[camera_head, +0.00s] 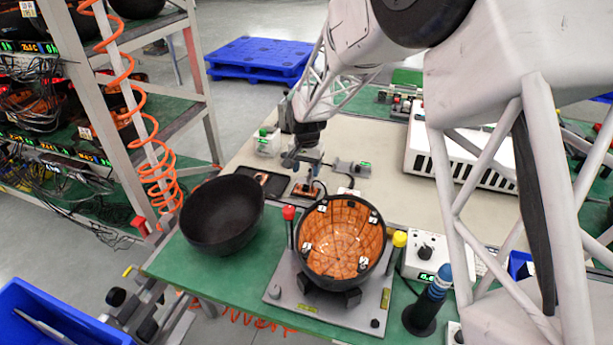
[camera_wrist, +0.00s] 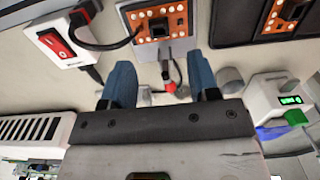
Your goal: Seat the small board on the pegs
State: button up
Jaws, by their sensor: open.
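A small orange board (camera_wrist: 155,20) with pale round pads and a dark square part lies on a grey block (camera_wrist: 168,50) in the wrist view. It shows in the head view (camera_head: 306,191), just in front of my gripper. Whether pegs pass through it cannot be made out. A second orange board (camera_wrist: 285,14) lies in a black tray (camera_wrist: 238,30), which is also left of my gripper in the head view (camera_head: 279,186). My gripper (camera_wrist: 162,88) has blue fingers, spread apart and empty, above the bench behind the first board. It also shows in the head view (camera_head: 308,163).
A white switch box (camera_wrist: 60,42) with a black cable stands beside the board. A black bowl (camera_head: 222,214) and an orange-lined bowl (camera_head: 342,238) stand in front. A vented white case (camera_head: 462,150) stands right.

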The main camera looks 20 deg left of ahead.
jog(key=shift+r, duration=0.8)
jog(key=shift+d, duration=0.1)
jog(key=shift+d+r, duration=0.25)
jog(key=s+d+r, duration=0.4)
jog(key=d+r, duration=0.2)
jog(key=d, duration=0.2)
jog(key=s+d+r+t, duration=0.1)
jog(key=s+d+r, duration=0.35)
jog(key=d, duration=0.45)
jog(key=s+d+r, duration=0.4)
jog(key=d+r, duration=0.2)
jog(key=d, duration=0.2)
jog(key=s+d+r, duration=0.1)
jog(key=s+d, duration=0.8)
jog(key=s, duration=0.4)
jog(key=s+d+r+t, duration=0.1)
jog(key=s+d, duration=0.7)
jog(key=s, duration=0.4)
jog(key=shift+s+d+r+t, duration=0.3)
jog(key=shift+s+d+r, duration=0.05)
jog(key=shift+r, duration=0.05)
